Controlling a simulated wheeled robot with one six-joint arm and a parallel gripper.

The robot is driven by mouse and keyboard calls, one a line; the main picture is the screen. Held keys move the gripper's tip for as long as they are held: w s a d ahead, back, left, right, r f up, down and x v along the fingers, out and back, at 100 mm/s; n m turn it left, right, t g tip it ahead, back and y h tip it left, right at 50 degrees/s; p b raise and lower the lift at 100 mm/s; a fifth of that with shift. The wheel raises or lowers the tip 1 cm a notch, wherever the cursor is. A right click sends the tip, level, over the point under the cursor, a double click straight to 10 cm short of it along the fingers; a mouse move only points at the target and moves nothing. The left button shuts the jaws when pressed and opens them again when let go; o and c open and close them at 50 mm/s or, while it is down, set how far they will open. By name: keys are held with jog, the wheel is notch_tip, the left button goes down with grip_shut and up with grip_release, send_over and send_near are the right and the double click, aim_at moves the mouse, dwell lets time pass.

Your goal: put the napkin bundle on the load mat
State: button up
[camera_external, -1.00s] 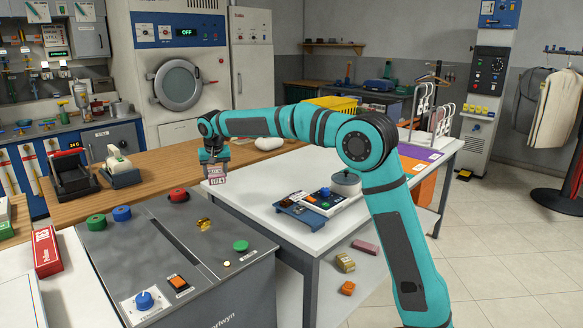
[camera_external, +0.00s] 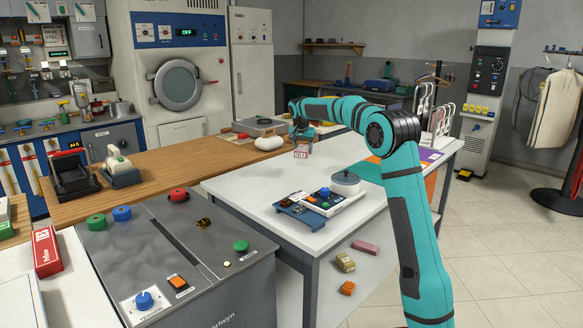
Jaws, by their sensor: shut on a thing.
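My gripper (camera_external: 302,137) is above the far left part of the white table, pointing down. It is shut on a small pinkish, labelled bundle (camera_external: 302,151), which appears to be the napkin bundle. The bundle hangs just under the fingers; whether it touches the table is hard to tell. The labels are too small to read, so I cannot tell which is the load mat.
A blue tray with a device (camera_external: 312,205) and a round grey-lidded pot (camera_external: 345,183) stand at the table's front. A white rounded thing (camera_external: 269,142) and a metal scale (camera_external: 258,125) are on the wooden counter. White hanger racks (camera_external: 440,120) stand at the table's far right.

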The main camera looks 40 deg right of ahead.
jog(key=s+d+m, duration=0.1)
jog(key=s+d, duration=0.3)
jog(key=d, duration=0.3)
jog(key=s+d+m, duration=0.2)
jog(key=s+d, duration=0.1)
jog(key=d, duration=0.4)
jog(key=m+g, duration=0.2)
jog(key=m, duration=0.1)
send_over(368, 168)
jog(key=a, duration=0.1)
jog(key=shift+s+a+f, duration=0.1)
jog(key=shift+f, duration=2.35)
jog(key=shift+s+a+f, duration=0.1)
jog(key=shift+f, duration=2.35)
jog(key=shift+f, duration=0.1)
jog(key=o, duration=1)
jog(key=v, duration=1.2)
jog(key=shift+s, duration=0.15)
jog(key=shift+a, duration=0.25)
